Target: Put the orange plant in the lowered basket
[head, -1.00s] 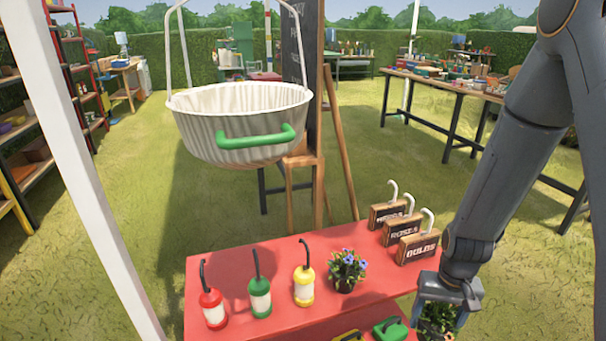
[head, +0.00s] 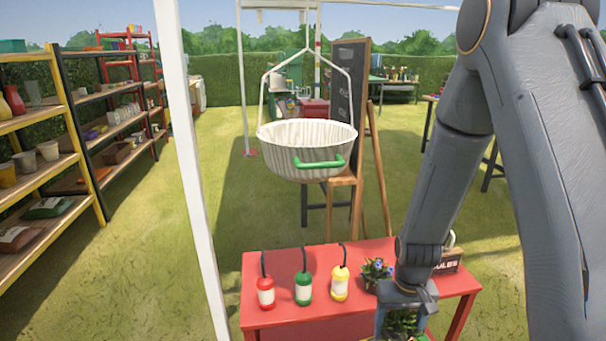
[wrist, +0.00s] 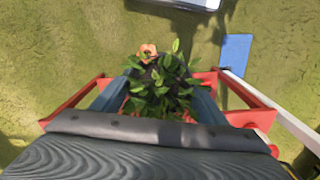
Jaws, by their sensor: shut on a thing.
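The orange plant (wrist: 165,85) shows in the wrist view as green leaves with one orange bloom, between my two fingers. In the head view its leaves (head: 402,322) show below my gripper (head: 405,308), in front of the red table; its pot is hidden. My gripper is shut on the plant. The basket (head: 306,150) is white and ribbed with a green handle, and hangs from a white frame behind the red table, to the left of my gripper. It hangs above the ground; its inside bottom is hidden.
The red table (head: 290,318) carries red, green and yellow bottles (head: 304,287), a blue-flowered plant (head: 376,271) and a wooden sign (head: 448,262). A white post (head: 190,170) stands left of the basket. Shelves (head: 85,150) line the far left. Grass is clear between shelves and post.

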